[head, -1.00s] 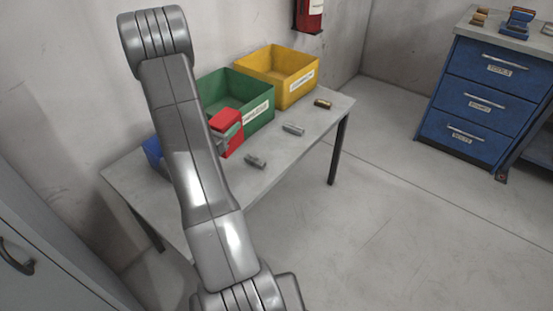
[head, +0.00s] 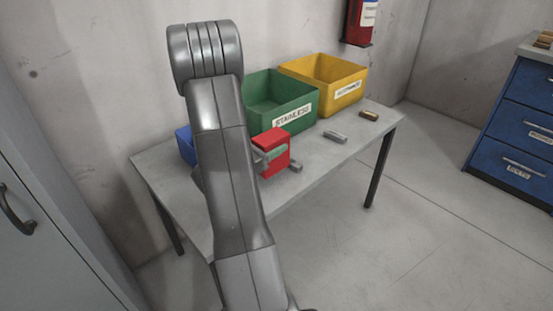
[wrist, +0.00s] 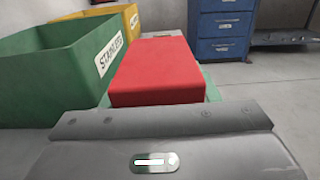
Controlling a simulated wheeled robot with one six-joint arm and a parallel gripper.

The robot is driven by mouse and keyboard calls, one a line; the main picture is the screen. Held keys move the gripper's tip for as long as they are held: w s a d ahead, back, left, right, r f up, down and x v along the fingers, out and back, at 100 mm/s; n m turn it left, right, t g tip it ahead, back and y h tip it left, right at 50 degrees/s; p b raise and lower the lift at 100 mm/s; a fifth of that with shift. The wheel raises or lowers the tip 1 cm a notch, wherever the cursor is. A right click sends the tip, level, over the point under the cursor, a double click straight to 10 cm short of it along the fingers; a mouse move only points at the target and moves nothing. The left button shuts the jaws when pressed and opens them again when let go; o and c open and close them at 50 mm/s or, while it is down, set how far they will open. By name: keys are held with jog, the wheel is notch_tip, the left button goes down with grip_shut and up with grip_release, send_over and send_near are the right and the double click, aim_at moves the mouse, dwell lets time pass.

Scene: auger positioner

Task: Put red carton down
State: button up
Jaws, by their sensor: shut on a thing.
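The red carton (head: 273,147) is in front of the green bin (head: 292,113), over the grey table (head: 222,184) in the head view. My gripper (head: 270,155) is shut on it, with a grey-green finger across its near side. In the wrist view the carton (wrist: 157,72) is a plain red block just beyond my gripper (wrist: 160,98), with bits of green finger at its sides. I cannot tell whether its underside touches the table. My arm hides part of the table to its left.
A small grey cylinder (head: 295,167) is close to the carton's lower right, partly hidden. Another grey cylinder (head: 335,136) and a brown one (head: 369,115) lie further right. A yellow bin (head: 345,94) and a blue bin (head: 185,145) also stand on the table. The front right tabletop is clear.

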jog(key=shift+f+b, duration=0.5)
jog(key=shift+f, duration=1.5)
jog(key=shift+f, duration=0.1)
jog(key=o, duration=0.7)
jog(key=shift+f, duration=0.1)
jog(key=o, duration=0.4)
